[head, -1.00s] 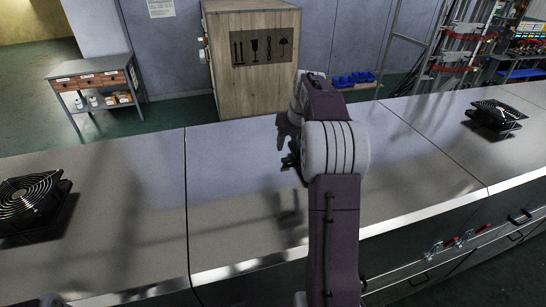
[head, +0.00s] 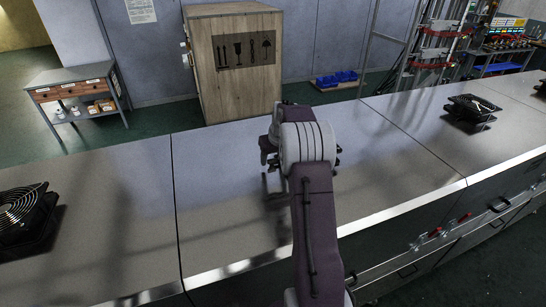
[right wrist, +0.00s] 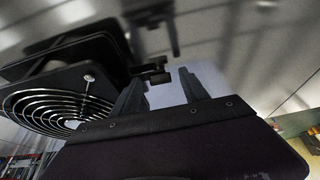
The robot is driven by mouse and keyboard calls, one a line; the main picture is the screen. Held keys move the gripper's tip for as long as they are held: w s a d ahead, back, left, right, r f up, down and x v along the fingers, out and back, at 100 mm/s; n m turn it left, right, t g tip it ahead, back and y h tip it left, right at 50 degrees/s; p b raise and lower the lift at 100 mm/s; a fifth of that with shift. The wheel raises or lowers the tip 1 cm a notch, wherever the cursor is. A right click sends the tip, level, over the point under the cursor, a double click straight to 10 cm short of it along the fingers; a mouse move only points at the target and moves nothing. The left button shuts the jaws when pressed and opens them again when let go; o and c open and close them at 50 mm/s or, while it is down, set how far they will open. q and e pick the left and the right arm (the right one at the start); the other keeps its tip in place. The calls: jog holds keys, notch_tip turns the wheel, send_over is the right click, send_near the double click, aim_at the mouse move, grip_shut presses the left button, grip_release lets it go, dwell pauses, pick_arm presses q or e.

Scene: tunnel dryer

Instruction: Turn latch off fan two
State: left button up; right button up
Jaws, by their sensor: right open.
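Black fans stand on the grey dryer top in the head view: one at the left edge (head: 22,217), one at the right (head: 472,109), and part of another at the far right edge (head: 541,88). Two red-handled latches (head: 435,233) (head: 463,217) are on the dryer's front side at the lower right. My right arm reaches over the middle of the top, and its wrist mostly hides the right gripper. In the right wrist view, the right gripper (right wrist: 162,88) is open and empty, with a fan's round wire guard (right wrist: 60,105) beside it at the left. My left gripper is out of view.
The dryer top (head: 225,190) is clear around my right arm. Black handles (head: 407,271) line the dryer front.

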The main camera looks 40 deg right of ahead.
jog(key=shift+s, duration=0.15)
jog(key=shift+c, duration=0.3)
jog(key=shift+w, duration=0.25)
grip_shut()
